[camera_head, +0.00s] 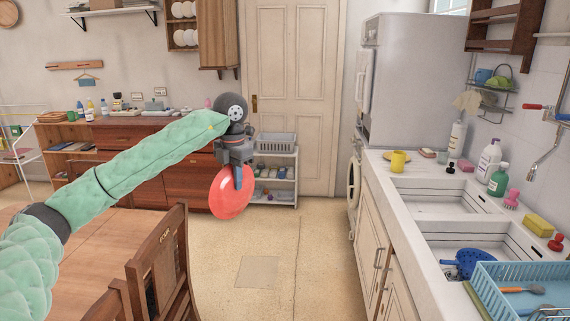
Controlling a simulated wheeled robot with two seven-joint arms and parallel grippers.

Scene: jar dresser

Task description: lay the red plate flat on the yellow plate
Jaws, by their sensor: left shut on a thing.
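My left gripper (238,178) is shut on the red plate (231,199) near its upper edge. The plate hangs below the gripper, tilted close to upright, with its round face toward the camera. It is held in the air above the open floor, clear of any surface. My right gripper is not in view.
A wooden table (100,250) with a chair (160,265) is at the lower left. The floor (300,240) between is clear.

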